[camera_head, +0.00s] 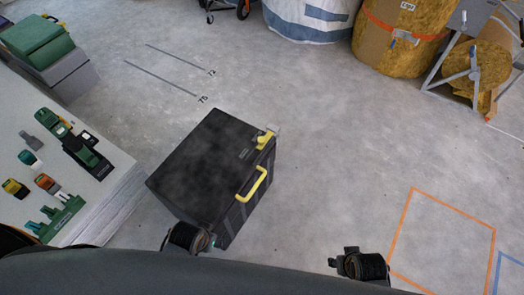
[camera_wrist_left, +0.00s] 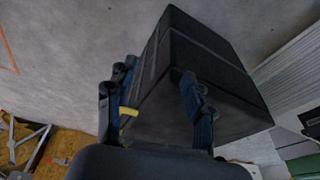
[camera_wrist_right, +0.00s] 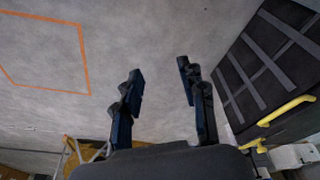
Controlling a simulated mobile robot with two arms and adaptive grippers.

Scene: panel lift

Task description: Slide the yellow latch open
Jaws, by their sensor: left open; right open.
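A black box (camera_head: 210,165) stands on the floor near the middle of the head view. The yellow latch (camera_head: 264,140) is at its upper right corner; a yellow handle (camera_head: 252,184) is on the same side. My left gripper (camera_head: 192,238) is at the box's near edge; in the left wrist view it is open (camera_wrist_left: 155,95) with the box (camera_wrist_left: 195,60) behind its fingers. I cannot tell if it touches. My right gripper (camera_head: 357,264) is open and empty, right of the box and apart from it. The right wrist view shows the handle (camera_wrist_right: 287,111) and, partly hidden, the latch (camera_wrist_right: 252,145).
A white bench (camera_head: 95,195) with several small tools and a green case is on the left. Large wrapped rolls (camera_head: 402,35) and a metal stand (camera_head: 474,72) are at the back right. An orange square (camera_head: 443,199) marks the floor at right. The floor right of the box is clear.

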